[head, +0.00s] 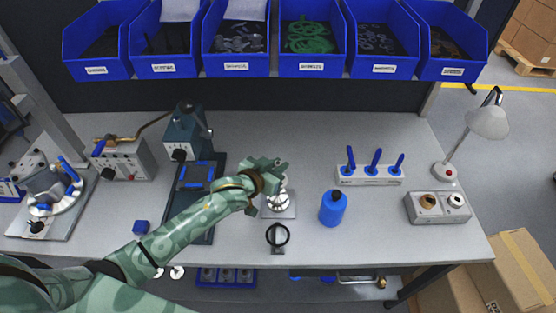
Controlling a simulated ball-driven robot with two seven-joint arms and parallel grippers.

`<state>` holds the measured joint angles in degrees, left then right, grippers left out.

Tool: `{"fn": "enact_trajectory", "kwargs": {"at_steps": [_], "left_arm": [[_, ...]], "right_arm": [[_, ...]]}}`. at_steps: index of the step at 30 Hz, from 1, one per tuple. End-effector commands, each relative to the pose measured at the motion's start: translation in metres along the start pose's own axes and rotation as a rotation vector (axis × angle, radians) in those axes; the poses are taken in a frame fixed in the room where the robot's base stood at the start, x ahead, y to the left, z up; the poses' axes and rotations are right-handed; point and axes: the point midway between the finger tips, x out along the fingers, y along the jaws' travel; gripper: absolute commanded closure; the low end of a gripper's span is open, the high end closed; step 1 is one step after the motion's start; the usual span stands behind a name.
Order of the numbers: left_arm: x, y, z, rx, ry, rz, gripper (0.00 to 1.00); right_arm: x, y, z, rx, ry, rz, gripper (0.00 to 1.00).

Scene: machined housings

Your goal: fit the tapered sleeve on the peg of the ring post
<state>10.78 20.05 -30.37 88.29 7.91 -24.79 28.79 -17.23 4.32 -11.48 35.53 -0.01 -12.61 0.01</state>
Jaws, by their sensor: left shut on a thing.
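My left gripper (275,170) is over the middle of the workbench, its fingers pointing right. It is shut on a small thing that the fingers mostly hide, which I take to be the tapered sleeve. Directly below it in the picture stands a shiny silver post with rounded steps (281,200) on a square grey plate (287,213), which looks like the ring post. The gripper covers the post's top, so I cannot tell whether the sleeve touches the peg. My right gripper is not in view.
A black ring on a small stand (277,234) is just in front of the plate. A blue bottle (333,209) stands to the right, with a white block of blue-handled tools (368,175) behind it. A grey box with two knobs (437,207) is farther right. Blue bins (236,68) hang behind.

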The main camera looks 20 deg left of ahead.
Motion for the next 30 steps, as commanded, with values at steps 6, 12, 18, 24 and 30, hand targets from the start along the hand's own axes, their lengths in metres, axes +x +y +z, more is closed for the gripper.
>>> {"fn": "enact_trajectory", "kwargs": {"at_steps": [6, 12, 18, 24, 30], "left_arm": [[0.000, 0.001, -0.001, 0.000, 0.001, 0.004, 1.00], [-0.001, 0.001, -0.002, -0.001, 0.000, 0.003, 1.00], [0.005, 0.001, 0.013, -0.002, -0.001, 0.003, 1.00], [0.013, 0.001, 0.033, -0.002, -0.002, 0.003, 1.00], [0.016, 0.001, 0.039, -0.001, -0.001, 0.003, 1.00]], "right_arm": [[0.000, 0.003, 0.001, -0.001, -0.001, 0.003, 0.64], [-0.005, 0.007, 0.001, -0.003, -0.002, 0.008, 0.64], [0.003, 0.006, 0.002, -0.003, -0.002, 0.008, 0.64], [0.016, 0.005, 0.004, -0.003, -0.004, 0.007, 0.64], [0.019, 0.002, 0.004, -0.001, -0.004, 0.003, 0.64]]}}
